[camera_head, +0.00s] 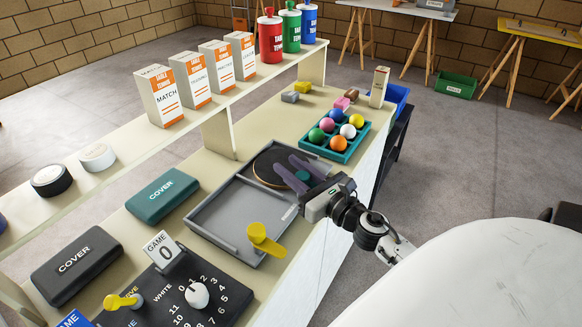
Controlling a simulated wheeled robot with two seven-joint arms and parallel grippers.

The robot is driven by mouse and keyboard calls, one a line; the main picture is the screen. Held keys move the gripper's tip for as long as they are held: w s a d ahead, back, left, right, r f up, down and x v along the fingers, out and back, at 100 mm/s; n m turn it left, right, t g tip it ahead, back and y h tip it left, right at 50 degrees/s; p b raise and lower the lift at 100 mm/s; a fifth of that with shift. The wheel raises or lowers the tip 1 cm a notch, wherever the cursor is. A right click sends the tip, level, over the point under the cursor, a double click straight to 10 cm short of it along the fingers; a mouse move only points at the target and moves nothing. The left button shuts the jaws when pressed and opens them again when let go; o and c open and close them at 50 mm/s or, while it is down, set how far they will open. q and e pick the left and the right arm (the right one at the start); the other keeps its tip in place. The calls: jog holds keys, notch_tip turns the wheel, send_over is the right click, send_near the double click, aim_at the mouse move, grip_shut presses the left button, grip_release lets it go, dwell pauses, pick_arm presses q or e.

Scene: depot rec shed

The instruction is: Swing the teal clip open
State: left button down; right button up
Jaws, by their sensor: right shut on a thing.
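The teal clip (303,176) shows as a small teal piece between the fingers of my right gripper (297,171), at the far right end of the grey tray. My right gripper is shut on it, and its fingers hide much of it. A grey tray (232,215) lies on the bench, with a black round bat (271,166) at its far end, partly behind the fingers. A yellow clip (263,240) stands at the tray's near right edge. How far the teal clip is turned cannot be told. My left gripper is not in view.
A teal ball tray (361,146) with several coloured balls stands just beyond my right gripper. A teal COVER case (162,195) lies left of the grey tray. A scoreboard (172,300) with a yellow knob is nearer. A raised shelf (125,143) with boxes runs along the back.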

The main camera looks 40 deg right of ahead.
jog(key=shift+h, duration=0.3)
jog(key=m+h, duration=0.1)
jog(key=m+h+p, duration=0.1)
jog(key=shift+d+h, duration=0.25)
jog(key=shift+h, duration=0.15)
jog(key=shift+s+d+m+g+h, duration=0.15)
jog(key=shift+d+m+g+h, duration=0.3)
jog(key=shift+m+h, duration=0.6)
jog(key=shift+s+d+m+g+h, duration=0.1)
jog(key=shift+m+g+h, duration=0.55)
jog(key=shift+h, duration=0.7)
jog(key=o, duration=1.1)
jog(key=shift+c, duration=0.2)
jog(key=shift+s, duration=0.1)
